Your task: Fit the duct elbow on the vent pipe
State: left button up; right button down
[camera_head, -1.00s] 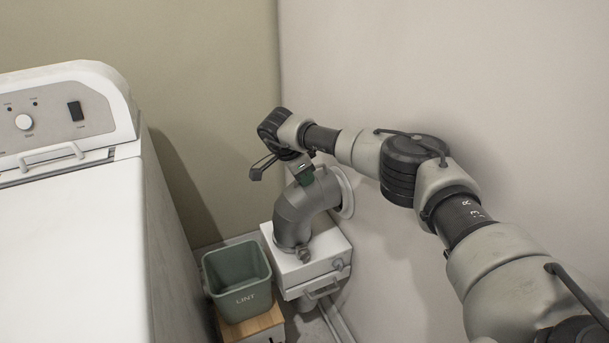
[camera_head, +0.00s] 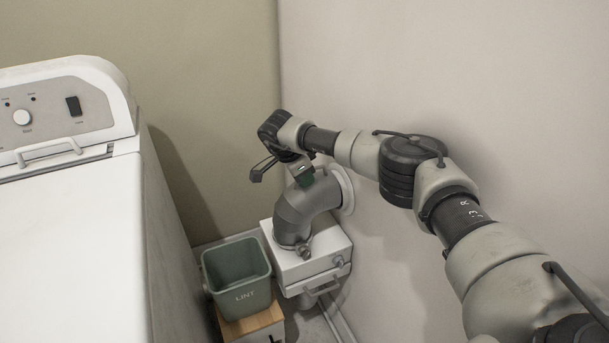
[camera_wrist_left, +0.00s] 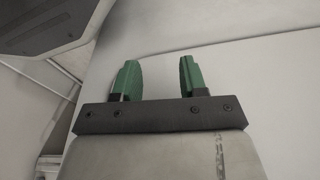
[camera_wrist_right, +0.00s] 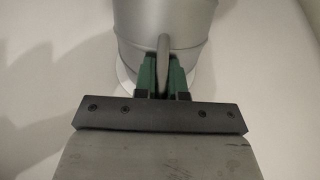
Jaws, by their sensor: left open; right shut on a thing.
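The grey duct elbow (camera_head: 300,212) curves between the right wall and the top of a white box (camera_head: 315,262). Its upper end is close to a round white collar (camera_head: 347,190) on the wall. Its lower end is at the box top, beside a small metal clamp (camera_head: 304,252). The vent pipe's joint with the elbow is hidden. My right gripper (camera_head: 303,178) is shut on a thin upright tab (camera_wrist_right: 163,55) on the elbow, which also shows in the right wrist view (camera_wrist_right: 190,15). My left gripper (camera_wrist_left: 156,78) is open and empty, outside the head view.
A white washer-like machine (camera_head: 75,230) fills the left. A green LINT bin (camera_head: 237,285) stands on a wooden block (camera_head: 252,322) beside the white box. The gap between machine and right wall is narrow.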

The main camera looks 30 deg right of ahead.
jog(key=shift+f+b, duration=0.35)
jog(key=shift+f, duration=0.35)
pick_arm(q)
jog(key=shift+w+r, duration=0.1)
jog(key=shift+r, duration=0.85)
